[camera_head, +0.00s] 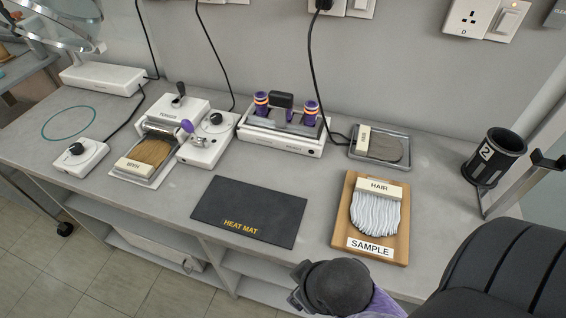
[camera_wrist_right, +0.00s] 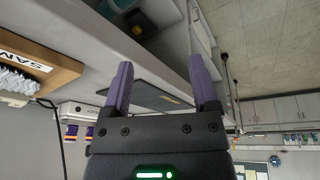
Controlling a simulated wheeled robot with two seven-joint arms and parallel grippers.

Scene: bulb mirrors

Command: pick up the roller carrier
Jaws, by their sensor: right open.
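The roller carrier (camera_head: 281,101) has a black handle and stands in a white base (camera_head: 283,144) at the back middle of the counter. Purple rollers with orange and white bands (camera_head: 311,110) stand upright at its ends. The right wrist view also shows banded rollers (camera_wrist_right: 72,132), small, at the lower left. My right gripper (camera_wrist_right: 160,62) is open and empty between its purple fingers. It is well apart from the carrier, near the counter's front edge. In the head view my right arm shows at the bottom, its fingertips hidden. My left gripper is not in view.
A dark heat mat (camera_head: 250,211) lies flat in front of the carrier. A wooden hair sample board (camera_head: 401,240) is right of it, a metal tray (camera_head: 396,162) behind. A tong unit (camera_head: 170,118) stands left. A black cable (camera_head: 312,60) hangs behind the carrier. A dark cup (camera_head: 494,158) stands right.

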